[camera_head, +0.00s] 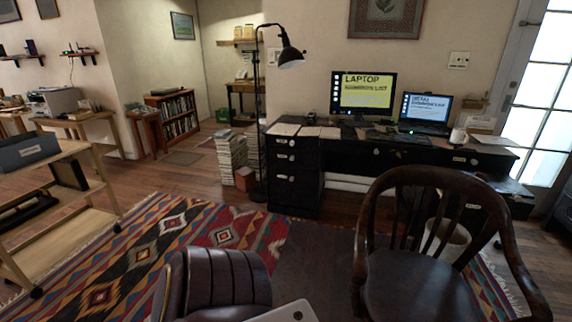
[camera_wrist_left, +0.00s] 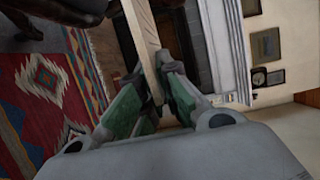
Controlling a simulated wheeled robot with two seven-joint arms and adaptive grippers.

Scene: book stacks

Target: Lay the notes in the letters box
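Several flat papers (camera_head: 284,129) lie at the left end of the black desk (camera_head: 345,153) in the head view; I cannot tell whether they are the notes. A grey box (camera_head: 30,150) with a small, unreadable label stands on the wooden cart at the left edge; I cannot tell whether it is the letters box. My left gripper (camera_wrist_left: 150,68) shows in the left wrist view, its green-sided fingers coming close together at the tips. A pale wooden strip (camera_wrist_left: 143,30) shows between and beyond them; whether they touch it is unclear. My right gripper is in neither view.
A wooden armchair (camera_head: 420,285) stands before the desk, and a dark ribbed seat (camera_head: 218,283) is at the bottom. The wooden cart (camera_head: 75,232) is at left. Book piles (camera_head: 231,158) stand beside the desk. The patterned rug (camera_head: 135,250) has open floor space.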

